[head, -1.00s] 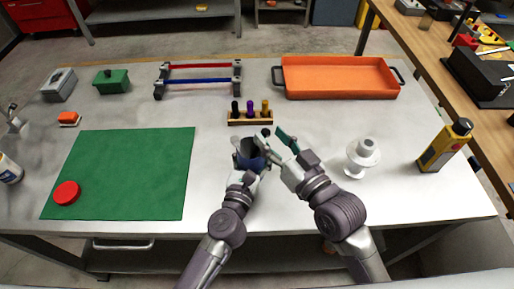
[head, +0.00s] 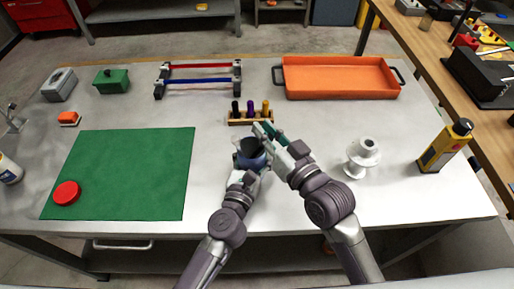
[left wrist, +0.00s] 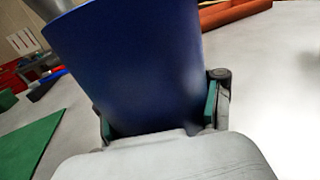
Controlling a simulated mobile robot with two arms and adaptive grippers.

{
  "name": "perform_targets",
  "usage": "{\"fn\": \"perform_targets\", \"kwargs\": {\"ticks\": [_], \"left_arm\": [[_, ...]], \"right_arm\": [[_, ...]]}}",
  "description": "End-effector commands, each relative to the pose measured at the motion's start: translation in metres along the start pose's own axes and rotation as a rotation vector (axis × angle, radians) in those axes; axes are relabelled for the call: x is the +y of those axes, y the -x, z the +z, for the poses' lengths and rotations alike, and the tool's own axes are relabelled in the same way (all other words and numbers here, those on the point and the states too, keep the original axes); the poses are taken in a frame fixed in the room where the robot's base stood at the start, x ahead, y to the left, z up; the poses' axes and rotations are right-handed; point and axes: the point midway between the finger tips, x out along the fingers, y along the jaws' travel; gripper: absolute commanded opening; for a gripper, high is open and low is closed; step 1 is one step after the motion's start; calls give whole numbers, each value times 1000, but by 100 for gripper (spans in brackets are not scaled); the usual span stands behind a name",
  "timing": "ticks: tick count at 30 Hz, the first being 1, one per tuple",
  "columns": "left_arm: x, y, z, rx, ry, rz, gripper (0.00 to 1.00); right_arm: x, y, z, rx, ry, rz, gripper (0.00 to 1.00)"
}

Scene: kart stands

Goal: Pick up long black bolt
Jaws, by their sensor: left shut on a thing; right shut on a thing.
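Black (head: 235,108), purple (head: 250,108) and gold (head: 266,107) bolts stand upright in a small wooden rack (head: 250,120) at the table's middle. I cannot tell whether the black one is the long one. My left gripper (head: 250,166) is shut on a blue cup with a dark inside (head: 251,157), held open end up. The cup (left wrist: 135,65) fills much of the left wrist view, between the teal finger pads. My right gripper (head: 269,134) is just below the rack and right of the cup. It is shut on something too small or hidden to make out.
A green mat (head: 125,175) with a red disc (head: 66,194) lies left. An orange tray (head: 340,78) is back right. A red-and-blue bar fixture (head: 200,80) stands behind.

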Motion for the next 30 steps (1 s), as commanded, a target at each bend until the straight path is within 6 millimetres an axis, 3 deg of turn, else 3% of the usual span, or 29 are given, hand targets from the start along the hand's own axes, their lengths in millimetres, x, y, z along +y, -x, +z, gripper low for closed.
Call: {"fn": "perform_targets", "kwargs": {"ticks": [11, 14, 24, 30], "left_arm": [[0, 0, 0, 0, 1, 1, 28], [0, 0, 0, 0, 1, 1, 28], [0, 0, 0, 0, 0, 1, 28], [0, 0, 0, 0, 0, 1, 28]], "right_arm": [[-2, 0, -13, 6, 3, 1, 0], [-7, 0, -31, 9, 2, 1, 0], [-31, 0, -120, 12, 3, -2, 0], [-40, 0, -158, 8, 4, 0, 0]]}}
